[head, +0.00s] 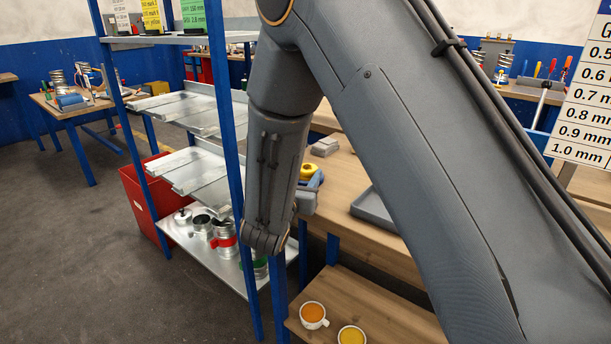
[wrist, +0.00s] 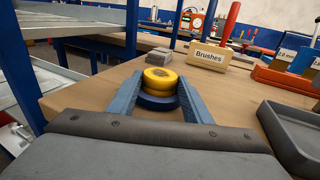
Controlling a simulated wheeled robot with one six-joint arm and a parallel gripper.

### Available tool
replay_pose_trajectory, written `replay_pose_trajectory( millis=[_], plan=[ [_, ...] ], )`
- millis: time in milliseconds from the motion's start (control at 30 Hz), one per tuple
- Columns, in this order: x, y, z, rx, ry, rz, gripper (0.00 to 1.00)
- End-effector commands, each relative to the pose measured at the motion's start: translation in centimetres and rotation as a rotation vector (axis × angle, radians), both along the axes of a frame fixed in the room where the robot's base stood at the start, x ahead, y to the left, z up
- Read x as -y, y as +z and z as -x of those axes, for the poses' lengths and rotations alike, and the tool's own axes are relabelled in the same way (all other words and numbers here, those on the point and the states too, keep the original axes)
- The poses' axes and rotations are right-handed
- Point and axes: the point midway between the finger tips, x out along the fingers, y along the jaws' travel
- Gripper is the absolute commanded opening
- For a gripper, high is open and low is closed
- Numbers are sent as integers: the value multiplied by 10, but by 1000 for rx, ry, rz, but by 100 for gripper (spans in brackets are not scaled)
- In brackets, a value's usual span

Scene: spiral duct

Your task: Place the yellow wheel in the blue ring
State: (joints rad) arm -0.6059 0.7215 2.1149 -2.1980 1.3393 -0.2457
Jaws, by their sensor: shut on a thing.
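The yellow wheel (wrist: 160,76) is a round, stepped disc between the two blue-grey fingers of my gripper (wrist: 160,84) in the wrist view. My gripper is shut on it. The dark blue ring (wrist: 157,103) is directly below the wheel, close to the wooden bench top. The wheel looks roughly level and centred over the ring; I cannot tell how deep it sits in it. In the head view the yellow wheel (head: 308,170) shows in part beside my arm, which hides most of the gripper.
A grey tray (wrist: 292,135) is on the bench to the right. A "Brushes" box (wrist: 209,54) and grey blocks (wrist: 160,55) stand behind the wheel. A blue-framed metal shelf (head: 197,160) stands left of the bench. Two cups, one of them orange inside (head: 313,314), are on a lower shelf.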

Motion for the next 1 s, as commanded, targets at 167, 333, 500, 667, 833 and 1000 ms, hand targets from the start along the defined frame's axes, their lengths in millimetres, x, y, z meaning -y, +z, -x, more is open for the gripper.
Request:
replay_pose_trajectory(
  millis=[167, 333, 500, 667, 833, 1000],
  plan=[
    [0, -5, 0, 0, 0, 0, 19],
    [0, -11, 0, -3, 0, 1, 19],
    [0, -17, 1, -10, 0, 2, 19],
    [1, -19, 2, -15, -1, 4, 63],
    [2, -19, 3, -16, -2, 4, 63],
    [2, -7, 3, -17, -3, 3, 63]
  ],
)
